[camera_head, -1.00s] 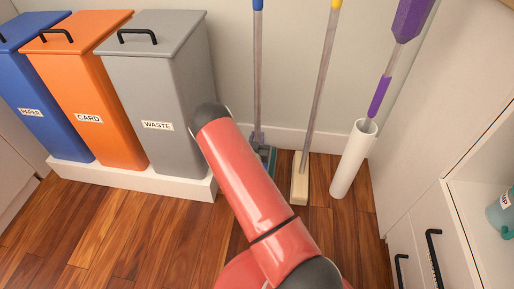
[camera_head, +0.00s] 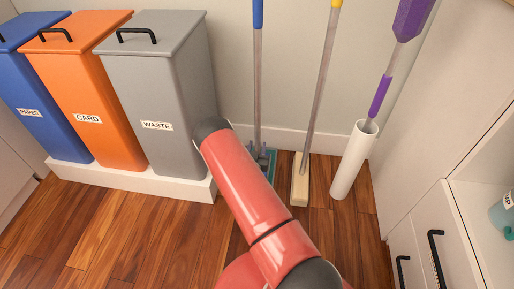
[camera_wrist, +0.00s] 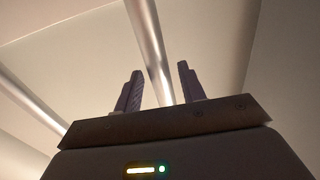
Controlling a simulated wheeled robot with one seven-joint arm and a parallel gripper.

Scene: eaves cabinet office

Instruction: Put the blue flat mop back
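The blue flat mop (camera_head: 258,80) stands nearly upright by the back wall in the head view, with a blue grip at the top and a teal flat head (camera_head: 270,163) on the floor, partly hidden by my arm. My gripper is hidden in the head view. In the wrist view my gripper (camera_wrist: 160,82) is open, its two dark fingers apart. A shiny pole (camera_wrist: 150,45) shows between the fingers with a gap on each side. It looks like a mop or broom shaft, but I cannot tell which, or how deep it lies between them.
A yellow-topped broom (camera_head: 319,90) and a white tube (camera_head: 354,160) holding a purple-handled tool stand to the right of the mop. A grey waste bin (camera_head: 165,90) stands left, beside orange (camera_head: 90,90) and blue (camera_head: 35,90) bins. A white cabinet (camera_head: 440,235) bounds the right.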

